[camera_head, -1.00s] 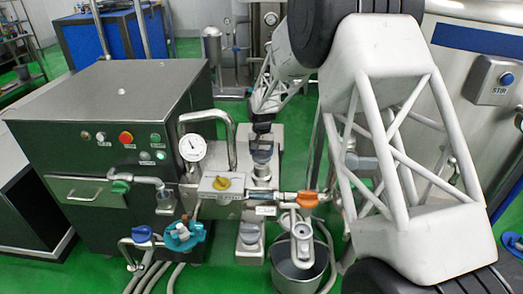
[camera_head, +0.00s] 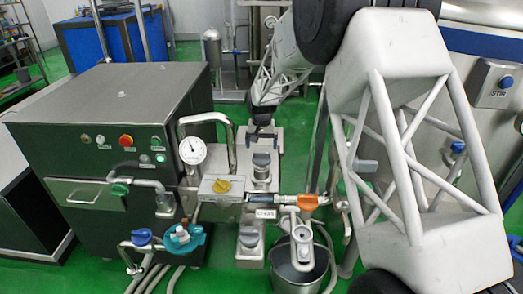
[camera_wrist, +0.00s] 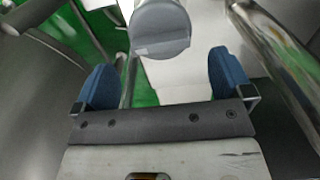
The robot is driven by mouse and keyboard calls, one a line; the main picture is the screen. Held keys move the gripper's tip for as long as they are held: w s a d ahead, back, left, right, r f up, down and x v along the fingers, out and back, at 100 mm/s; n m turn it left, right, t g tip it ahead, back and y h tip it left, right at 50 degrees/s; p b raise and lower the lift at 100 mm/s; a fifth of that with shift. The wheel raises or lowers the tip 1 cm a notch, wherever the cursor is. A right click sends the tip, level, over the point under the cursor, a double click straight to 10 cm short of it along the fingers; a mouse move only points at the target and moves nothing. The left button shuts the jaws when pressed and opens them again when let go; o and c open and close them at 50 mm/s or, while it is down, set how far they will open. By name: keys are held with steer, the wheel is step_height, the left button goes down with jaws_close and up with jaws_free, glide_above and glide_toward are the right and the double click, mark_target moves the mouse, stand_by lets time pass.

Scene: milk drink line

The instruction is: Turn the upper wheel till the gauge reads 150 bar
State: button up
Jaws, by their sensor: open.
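The upper wheel (camera_head: 262,160) is a grey knob on the pale block right of the gauge; it also shows in the wrist view (camera_wrist: 160,30). A similar lower wheel (camera_head: 249,237) is nearer the camera. The round white gauge (camera_head: 192,150) stands left of the upper wheel; its scale is too small to read. My gripper (camera_head: 262,131) is just behind and above the upper wheel. In the wrist view its blue fingers (camera_wrist: 161,62) are apart and empty, with the wheel ahead of and between them, seemingly clear of both.
A bent metal pipe (camera_head: 232,138) rises just left of my gripper. A dark cabinet (camera_head: 85,125) stands left, and a steel tank (camera_head: 470,110) right.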

mark_target(261, 153)
steer(key=shift+r, duration=1.7)
stand_by(2.0)
steer(key=c, duration=0.7)
steer(key=shift+n, duration=0.9)
steer(key=c, duration=0.4)
steer(key=n, duration=0.3)
steer(key=shift+n, duration=0.4)
steer(key=n, duration=1.2)
